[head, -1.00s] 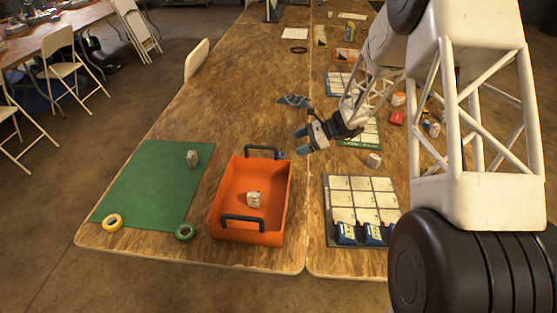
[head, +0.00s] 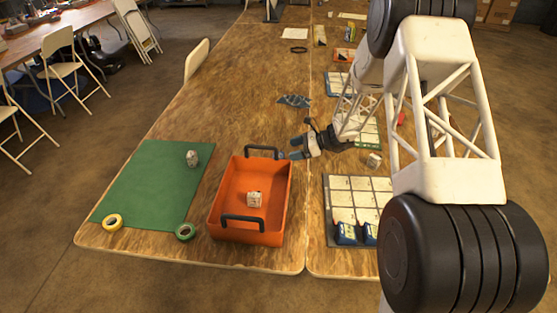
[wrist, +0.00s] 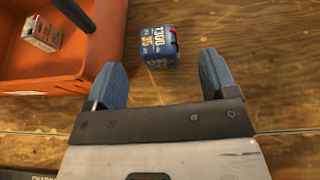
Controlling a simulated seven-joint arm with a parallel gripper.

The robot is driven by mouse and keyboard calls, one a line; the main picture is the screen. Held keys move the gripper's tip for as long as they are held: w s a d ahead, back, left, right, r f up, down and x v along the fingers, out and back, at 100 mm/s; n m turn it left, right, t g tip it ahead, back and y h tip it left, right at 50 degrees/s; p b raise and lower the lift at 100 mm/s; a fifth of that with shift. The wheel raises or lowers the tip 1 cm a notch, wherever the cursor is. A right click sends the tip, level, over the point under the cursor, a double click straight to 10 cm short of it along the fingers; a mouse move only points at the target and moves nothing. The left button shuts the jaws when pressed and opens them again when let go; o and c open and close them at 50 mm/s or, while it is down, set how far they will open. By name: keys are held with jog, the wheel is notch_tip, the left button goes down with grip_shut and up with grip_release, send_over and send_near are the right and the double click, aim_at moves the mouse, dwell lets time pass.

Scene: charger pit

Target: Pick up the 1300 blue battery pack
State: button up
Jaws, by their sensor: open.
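The blue 1300 battery pack (wrist: 152,47) lies on the wooden table in the wrist view, its printed label facing the camera and a red part at its right end. It is just beyond my fingertips, roughly in line with the gap between them and apart from both. My gripper (wrist: 160,72) is open and empty, its two blue fingers spread on either side. In the head view my gripper (head: 293,148) is near the orange tray's upper right corner; the pack is hard to make out there.
The orange tray (head: 223,211) with dark handles holds a white pack (head: 254,200) and stands close left of the pack. A green mat (head: 150,185) carries another pack (head: 192,158) and tape rolls. A gridded board (head: 341,195) with blue packs (head: 346,233) lies front right.

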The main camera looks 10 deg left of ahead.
jog(key=shift+x, duration=1)
jog(key=shift+s+x, duration=0.2)
jog(key=shift+x, duration=2.4)
jog(key=shift+f, duration=0.1)
jog(key=shift+d, duration=0.1)
jog(key=c, duration=1.1)
jog(key=shift+c, duration=0.2)
jog(key=shift+r, duration=5.05)
